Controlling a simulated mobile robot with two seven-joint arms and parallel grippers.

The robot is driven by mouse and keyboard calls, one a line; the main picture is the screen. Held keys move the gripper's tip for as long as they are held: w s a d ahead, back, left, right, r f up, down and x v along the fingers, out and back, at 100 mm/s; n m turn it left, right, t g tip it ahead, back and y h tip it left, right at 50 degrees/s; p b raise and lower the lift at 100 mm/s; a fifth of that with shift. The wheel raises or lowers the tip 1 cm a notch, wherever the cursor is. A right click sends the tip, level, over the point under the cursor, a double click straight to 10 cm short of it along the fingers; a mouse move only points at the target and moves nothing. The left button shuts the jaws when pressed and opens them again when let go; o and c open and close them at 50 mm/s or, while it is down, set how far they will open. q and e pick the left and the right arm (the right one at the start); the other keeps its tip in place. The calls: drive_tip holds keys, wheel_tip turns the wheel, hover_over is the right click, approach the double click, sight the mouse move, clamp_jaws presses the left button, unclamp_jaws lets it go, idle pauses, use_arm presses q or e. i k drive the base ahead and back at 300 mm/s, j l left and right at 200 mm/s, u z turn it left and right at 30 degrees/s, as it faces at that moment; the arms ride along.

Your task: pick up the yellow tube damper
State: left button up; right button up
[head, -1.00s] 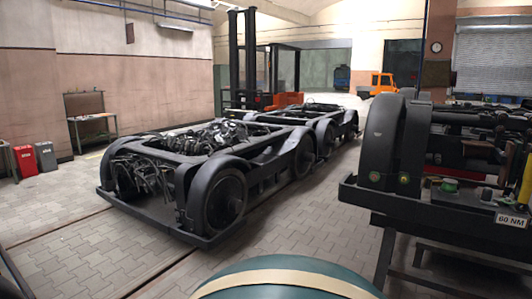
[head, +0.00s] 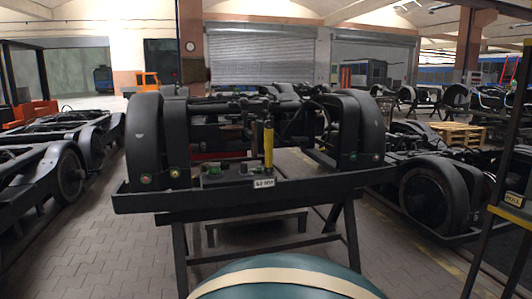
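The yellow tube damper (head: 268,146) stands upright at the front of a dark bogie frame (head: 330,181) in the middle of the head view. The bogie frame rests on dark trestle legs. A small white plate reading "60 NM" (head: 264,183) sits on the front beam just below the damper. Neither of my grippers is in view.
A green item (head: 213,169) lies on the bogie left of the damper. A dark stand with yellow edging (head: 511,213) rises at the right. Other bogies stand at the left (head: 68,173) and right (head: 430,192). Paved floor (head: 100,230) is open at front left.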

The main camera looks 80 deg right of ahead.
sight(268, 131)
drive_tip(key=z, duration=2.65)
drive_tip(key=i+j, duration=0.15)
drive_tip(key=i, duration=1.45)
drive_tip(key=l+z, duration=0.05)
drive_tip(key=l, duration=0.05)
